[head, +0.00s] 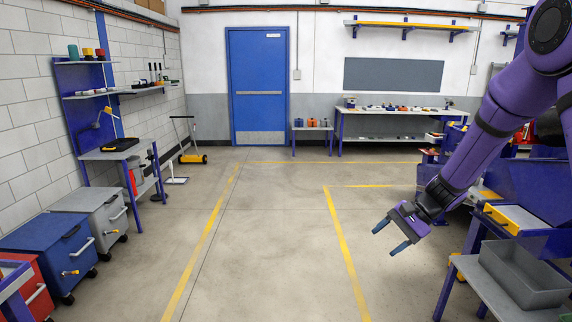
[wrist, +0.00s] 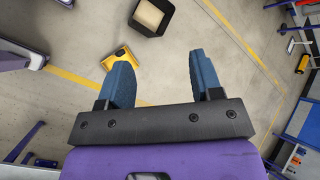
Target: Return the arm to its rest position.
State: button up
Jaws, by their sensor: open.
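My gripper (head: 391,237) hangs at the end of my purple arm, over the floor at the right of the head view. Its two blue fingers are spread apart with nothing between them.
A grey bin (head: 525,275) stands on a low table at the right, close to my arm. Cabinets (head: 90,222) and a workbench (head: 118,150) line the left wall. The middle floor is clear up to the blue door (head: 259,85).

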jog(key=s+r+n+t+h, duration=0.1)
jog(key=s+r+n+h, duration=0.4)
jog(key=s+r, duration=1)
jog(key=s+d+r+n+t+h, duration=0.1)
jog(key=s+d+r+t+h, duration=0.1)
jog(key=s, duration=0.5)
jog(key=s+d+r+n+t+h, duration=0.2)
jog(key=s+r, duration=0.3)
jog(key=s, duration=0.2)
jog(key=shift+s+d+r+t, duration=0.15)
jog(key=shift+s+d+t, duration=0.15)
jog(key=shift+d, duration=0.1)
